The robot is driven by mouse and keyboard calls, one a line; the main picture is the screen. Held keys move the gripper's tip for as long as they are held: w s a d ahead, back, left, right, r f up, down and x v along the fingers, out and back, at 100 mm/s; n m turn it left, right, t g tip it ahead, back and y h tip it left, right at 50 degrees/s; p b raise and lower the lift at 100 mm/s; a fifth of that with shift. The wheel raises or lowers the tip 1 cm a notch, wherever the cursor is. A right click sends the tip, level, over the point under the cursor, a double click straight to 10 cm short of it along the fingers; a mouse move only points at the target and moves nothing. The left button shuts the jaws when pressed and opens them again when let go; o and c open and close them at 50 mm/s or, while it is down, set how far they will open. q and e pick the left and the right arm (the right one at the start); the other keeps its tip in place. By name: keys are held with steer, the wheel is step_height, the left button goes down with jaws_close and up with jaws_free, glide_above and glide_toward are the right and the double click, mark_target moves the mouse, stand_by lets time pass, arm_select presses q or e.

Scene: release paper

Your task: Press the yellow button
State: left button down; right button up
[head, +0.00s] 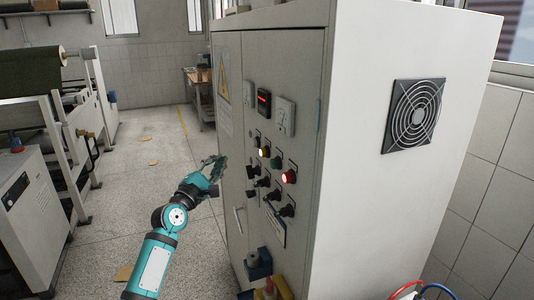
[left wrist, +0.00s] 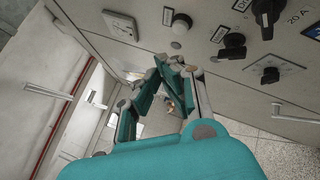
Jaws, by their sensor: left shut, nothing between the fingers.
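The yellow button (head: 264,152) glows on the front panel of the grey control cabinet (head: 400,190) in the head view. A dark green button (head: 276,162) and a lit red button (head: 289,176) sit down and right of it. My left gripper (head: 222,161) is shut and empty, left of the buttons and apart from the yellow one. In the left wrist view its fingertips (left wrist: 172,62) come together below a pale round button (left wrist: 181,24); I cannot tell whether this is the yellow one. My right gripper is not in view.
Black rotary knobs (head: 287,211) crowd the panel below the buttons. A red-digit display (head: 264,102) and a meter (head: 284,117) are above. A vent fan (head: 413,115) is on the cabinet's side. Machines (head: 30,210) stand at left; the floor between is mostly clear.

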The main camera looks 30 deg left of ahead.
mark_target(263, 153)
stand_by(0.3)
arm_select(q)
steer(key=w+d+p, duration=0.1)
steer(key=w+d, duration=0.4)
steer(key=w, duration=0.1)
steer(key=shift+w+d, duration=0.35)
stand_by(0.7)
stand_by(0.7)
steer(key=shift+w+d, duration=0.3)
steer(key=shift+w, duration=0.05)
